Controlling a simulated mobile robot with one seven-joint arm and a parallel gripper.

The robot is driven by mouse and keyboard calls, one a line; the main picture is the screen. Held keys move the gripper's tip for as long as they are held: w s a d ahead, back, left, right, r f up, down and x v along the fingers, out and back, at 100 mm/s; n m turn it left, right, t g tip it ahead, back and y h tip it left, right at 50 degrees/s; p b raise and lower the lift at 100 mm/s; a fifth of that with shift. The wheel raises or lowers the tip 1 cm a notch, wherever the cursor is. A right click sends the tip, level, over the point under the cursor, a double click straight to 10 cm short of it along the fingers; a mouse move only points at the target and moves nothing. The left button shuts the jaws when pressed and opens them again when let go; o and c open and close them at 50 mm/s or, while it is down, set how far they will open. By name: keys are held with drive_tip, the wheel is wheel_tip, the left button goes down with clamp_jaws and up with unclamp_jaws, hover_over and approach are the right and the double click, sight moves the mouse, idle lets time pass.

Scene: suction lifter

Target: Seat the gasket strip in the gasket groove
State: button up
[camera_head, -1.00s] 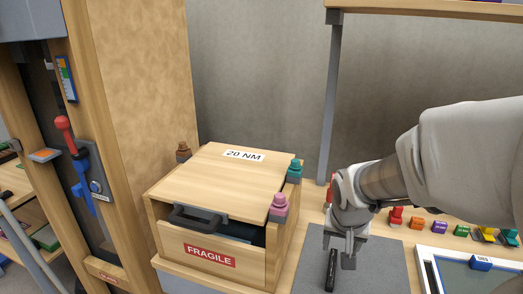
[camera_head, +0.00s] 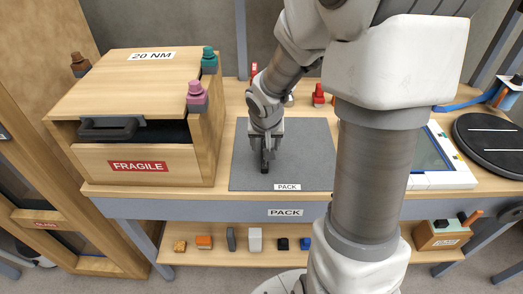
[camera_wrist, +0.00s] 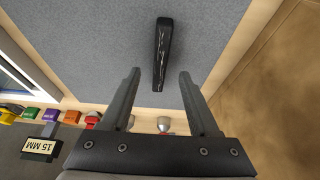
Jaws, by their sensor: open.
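A short black strip (camera_head: 264,168), which looks like the gasket strip, lies on the grey PACK mat (camera_head: 305,155). In the wrist view the strip (camera_wrist: 162,50) lies lengthwise, with a few pale streaks on its surface. My gripper (camera_head: 267,151) is low above the mat at the strip. In the wrist view my gripper (camera_wrist: 159,75) has its fingers spread and empty, with the strip's near end between the line of the fingertips. I cannot tell the height gap. I cannot make out a gasket groove in either view.
A wooden FRAGILE crate (camera_head: 190,150) with a 20 NM lid (camera_head: 130,75) stands left of the mat, its front partly open. Coloured knobs (camera_head: 197,98) sit at its corners. A framed screen (camera_head: 455,172) and dark turntable (camera_head: 490,135) are right. The shelf below holds several small blocks.

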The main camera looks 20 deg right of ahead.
drive_tip(key=b+x, duration=0.1)
drive_tip(key=x, duration=0.3)
drive_tip(key=shift+w+f, duration=0.15)
drive_tip(key=shift+f, duration=0.1)
drive_tip(key=shift+c, duration=0.2)
clamp_jaws()
